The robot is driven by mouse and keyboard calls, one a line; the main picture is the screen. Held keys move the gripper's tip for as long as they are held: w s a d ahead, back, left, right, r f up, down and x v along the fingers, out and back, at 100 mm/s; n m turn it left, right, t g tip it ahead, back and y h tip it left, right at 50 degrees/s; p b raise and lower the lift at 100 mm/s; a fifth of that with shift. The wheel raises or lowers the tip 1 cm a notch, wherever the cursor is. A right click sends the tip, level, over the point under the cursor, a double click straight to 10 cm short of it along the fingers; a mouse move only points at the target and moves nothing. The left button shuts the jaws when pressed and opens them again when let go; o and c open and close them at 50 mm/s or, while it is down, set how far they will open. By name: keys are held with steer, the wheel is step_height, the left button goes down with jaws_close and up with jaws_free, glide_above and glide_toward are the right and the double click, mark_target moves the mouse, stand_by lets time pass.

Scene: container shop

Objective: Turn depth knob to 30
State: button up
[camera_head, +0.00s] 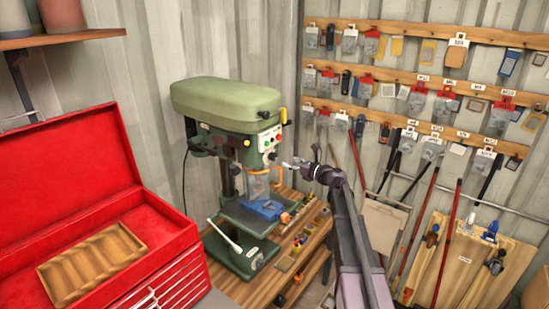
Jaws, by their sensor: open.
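The green drill press (228,100) stands on a wooden bench near the corner. Its front panel (269,139) carries red, green and other small buttons. A small yellow part (283,115) sticks out at the head's right side, and a yellow knob (247,143) sits on its left side. The depth knob and its scale are too small to single out. My gripper (290,165) is open, just right of and slightly below the panel, pointing left toward the press. It seems empty; I cannot tell whether it touches anything.
A blue vise (262,209) sits on the press table beneath the head. A white-tipped lever (224,236) juts out front left. An open red toolbox (75,200) with a wooden tray stands left. Racks of hanging tools (425,78) line the right wall.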

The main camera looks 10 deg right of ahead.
mark_target(275, 156)
steer(key=shift+x, duration=4)
jaws_close()
